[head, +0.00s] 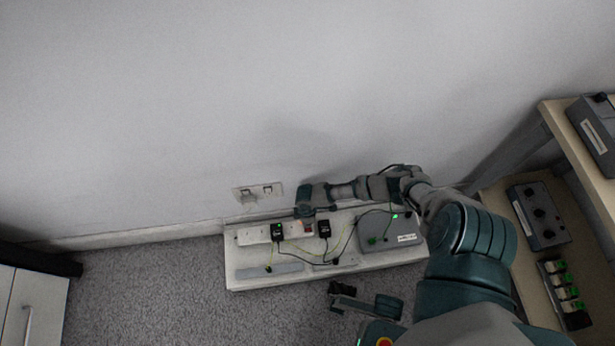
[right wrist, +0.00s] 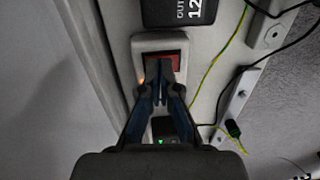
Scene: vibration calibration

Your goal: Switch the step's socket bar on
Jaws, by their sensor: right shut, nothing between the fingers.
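The white socket bar (head: 292,231) lies along the back of the pale step (head: 245,274), below the wall. Its red rocker switch (right wrist: 152,60) shows just beyond my fingertips in the right wrist view, partly covered by them. A small orange light (right wrist: 141,79) glows beside the switch. My right gripper (head: 307,215) is over the bar in the head view. In the right wrist view its fingers (right wrist: 160,77) are shut and empty, at the switch; I cannot tell whether they touch it.
Black adapters (head: 324,229) are plugged into the bar, with thin cables running over the step. A grey box (head: 391,231) with a green light stands at the step's right. A wall socket (head: 257,192) is above. A wooden shelf (head: 487,202) stands at right.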

